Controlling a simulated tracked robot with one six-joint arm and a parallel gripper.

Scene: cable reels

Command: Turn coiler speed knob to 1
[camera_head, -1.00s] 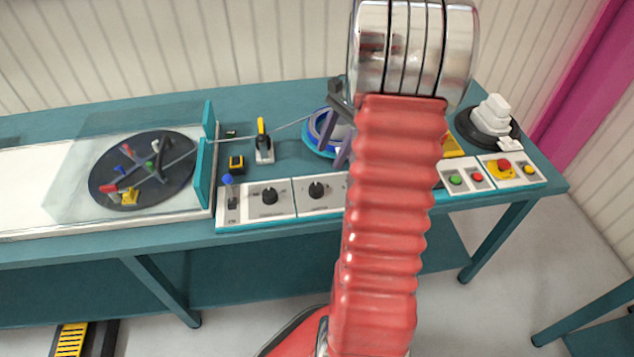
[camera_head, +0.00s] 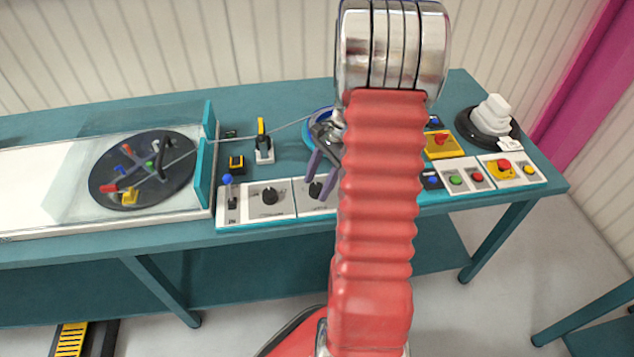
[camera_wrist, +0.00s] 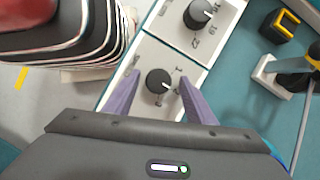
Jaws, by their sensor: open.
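A black rotary knob (camera_wrist: 159,82) with a white pointer sits on a white panel in the wrist view. Its pointer aims to the right and slightly down in that picture, and small marks surround it. A second black knob (camera_wrist: 197,14) is on the neighbouring panel. In the head view these knobs (camera_head: 316,190) and (camera_head: 269,195) are along the table's front edge; the panel names are too small to read. My gripper (camera_wrist: 159,77) is open, its purple fingers to either side of the first knob, with no clear contact. It also shows in the head view (camera_head: 318,182), partly behind my arm.
A lever with a blue tip (camera_head: 228,190) stands left of the knobs. A yellow-handled device (camera_head: 263,142) and a black-yellow block (camera_head: 236,164) are behind them. A button panel (camera_head: 457,180) and red emergency button (camera_head: 503,165) lie to the right.

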